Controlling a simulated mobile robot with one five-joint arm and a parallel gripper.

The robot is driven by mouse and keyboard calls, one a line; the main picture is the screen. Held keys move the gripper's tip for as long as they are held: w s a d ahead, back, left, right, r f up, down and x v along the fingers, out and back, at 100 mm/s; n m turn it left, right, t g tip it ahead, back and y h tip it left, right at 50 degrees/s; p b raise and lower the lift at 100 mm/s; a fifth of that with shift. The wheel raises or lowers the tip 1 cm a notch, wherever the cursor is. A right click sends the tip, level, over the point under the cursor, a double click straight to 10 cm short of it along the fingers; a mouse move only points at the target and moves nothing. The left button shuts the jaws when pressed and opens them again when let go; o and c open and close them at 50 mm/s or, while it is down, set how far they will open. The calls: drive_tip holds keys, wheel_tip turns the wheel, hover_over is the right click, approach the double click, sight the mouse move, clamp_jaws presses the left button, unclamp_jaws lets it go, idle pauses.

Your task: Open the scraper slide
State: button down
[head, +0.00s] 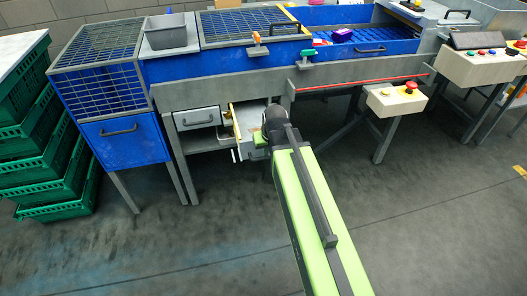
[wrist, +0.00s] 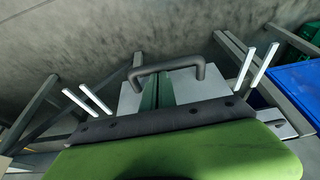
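In the wrist view a dark grey bar handle (wrist: 170,72) stands on a pale block with a green stripe (wrist: 185,87); I take this for the scraper slide, but cannot be sure. My gripper (wrist: 168,68) is open, its pale finger prongs spread wide on both sides of the handle and apart from it. Nothing is between the fingers except the handle's area. In the head view my gripper (head: 241,154) is low under the blue machine, beside a pale panel with a yellow edge (head: 250,117). My arm hides part of this spot.
A white drawer with a dark handle (head: 197,119) is left of my gripper. A blue bin front (head: 125,140) stands further left, near stacked green crates (head: 45,150). Machine legs (head: 180,165) flank the space. A control box (head: 397,99) is to the right. The floor in front is clear.

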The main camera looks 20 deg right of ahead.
drive_tip(key=shift+a, duration=0.2)
drive_tip(key=p+v, duration=0.9)
drive_tip(key=v, duration=0.1)
drive_tip(key=shift+d, duration=0.1)
